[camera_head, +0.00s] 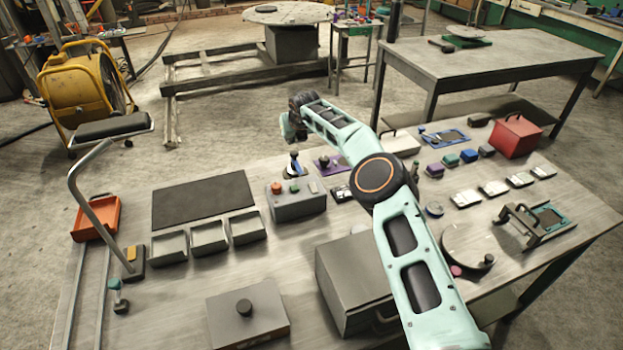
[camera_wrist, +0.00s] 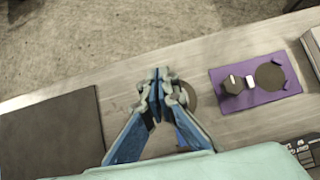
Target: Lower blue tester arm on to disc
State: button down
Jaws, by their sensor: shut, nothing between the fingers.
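My gripper (camera_wrist: 159,85) is shut and empty in the middle of the wrist view. In the head view my gripper (camera_head: 291,132) hangs over the far edge of the table. Just below it stands a small blue device (camera_head: 295,167) with a black knob on a round base, which looks like the tester. In the wrist view a round grey disc (camera_wrist: 191,97) shows partly behind the fingers. My fingers hide most of the device there, so I cannot tell how its arm is tilted or whether it touches the disc.
A purple plate (camera_wrist: 283,92) with a knob and dark round pad lies to the right. A dark mat (camera_wrist: 50,135) lies to the left. A grey button box (camera_head: 297,205) stands nearer, and a grey cabinet (camera_head: 345,270) stands under my arm. Floor lies beyond the table edge.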

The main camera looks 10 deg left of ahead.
jog(key=shift+s+d+f, duration=0.1)
jog(key=shift+d+f, duration=0.05)
jog(key=shift+f, duration=0.2)
dwell(0.6)
jog(key=shift+s+d+r, duration=0.25)
jog(key=shift+s+r, duration=0.05)
jog(key=shift+r, duration=0.35)
jog(key=v, duration=1)
jog(key=shift+s+r, duration=0.2)
jog(key=shift+d, duration=0.1)
